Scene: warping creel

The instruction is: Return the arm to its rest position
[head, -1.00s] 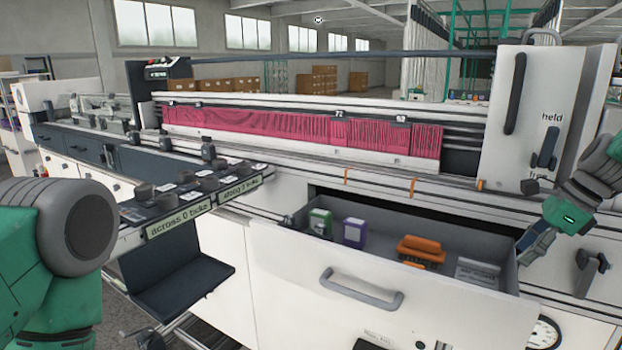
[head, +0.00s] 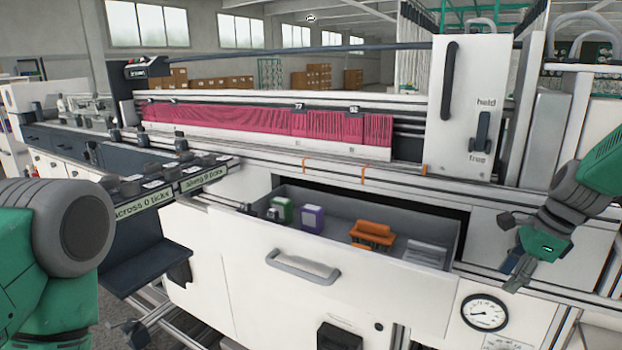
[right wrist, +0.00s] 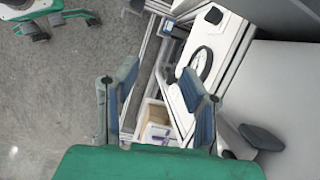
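My right arm comes in from the right in the head view. Its gripper (head: 513,274) hangs in front of the white machine, just right of the open drawer (head: 357,257) and above the round gauge (head: 484,312). In the right wrist view the two blue-grey fingers of the right gripper (right wrist: 160,72) stand well apart with nothing between them. My left arm's green and grey link (head: 70,235) fills the lower left of the head view. The left gripper is out of frame.
The drawer holds a green box (head: 282,211), a purple box (head: 312,218) and an orange tool (head: 372,235). A dark lever (head: 481,138) stands between "held" and "free" labels. Grey floor (right wrist: 50,90) is open beside the machine.

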